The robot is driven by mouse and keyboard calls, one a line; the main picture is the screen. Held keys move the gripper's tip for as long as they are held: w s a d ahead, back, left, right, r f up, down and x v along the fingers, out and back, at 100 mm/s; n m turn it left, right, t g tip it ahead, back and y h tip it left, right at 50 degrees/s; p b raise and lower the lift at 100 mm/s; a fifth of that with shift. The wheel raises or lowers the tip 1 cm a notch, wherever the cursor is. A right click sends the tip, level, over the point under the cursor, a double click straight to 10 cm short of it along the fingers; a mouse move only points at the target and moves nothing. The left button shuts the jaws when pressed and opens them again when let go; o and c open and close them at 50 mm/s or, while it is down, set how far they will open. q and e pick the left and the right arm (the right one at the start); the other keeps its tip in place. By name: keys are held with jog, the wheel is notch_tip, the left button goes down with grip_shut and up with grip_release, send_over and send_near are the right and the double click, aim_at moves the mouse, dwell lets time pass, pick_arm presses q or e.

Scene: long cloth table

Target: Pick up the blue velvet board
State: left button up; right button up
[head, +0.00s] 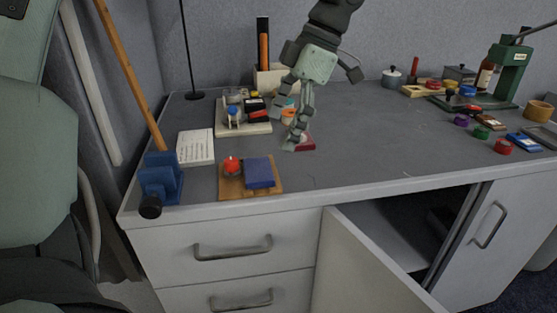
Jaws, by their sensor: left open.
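A flat dark blue square block (259,172), which looks like the blue velvet board, lies on the right part of a small wooden board (238,194) near the table's front edge. A red round thing (232,165) sits to its left on the same wooden board. My left gripper (291,140) reaches down from the top, fingers open, behind and to the right of the blue block and apart from it. Its fingertips are close to a small dark red block (306,143), which they partly hide. I cannot tell whether they touch it. My right gripper is not in view.
A blue clamp-like device (161,180) stands at the front left corner beside a white sheet (196,147). A pale tray (243,129) with small items lies behind. A green press (510,68) stands at the back right. A cabinet door (365,265) hangs open below. The table's middle is clear.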

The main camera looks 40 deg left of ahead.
aim_at(258, 168)
pick_arm(q)
jog(key=x, duration=0.7)
jog(key=shift+s+a+f, duration=0.2)
jog(key=shift+a, duration=0.2)
jog(key=c, duration=1.2)
jog(key=shift+r, duration=0.1)
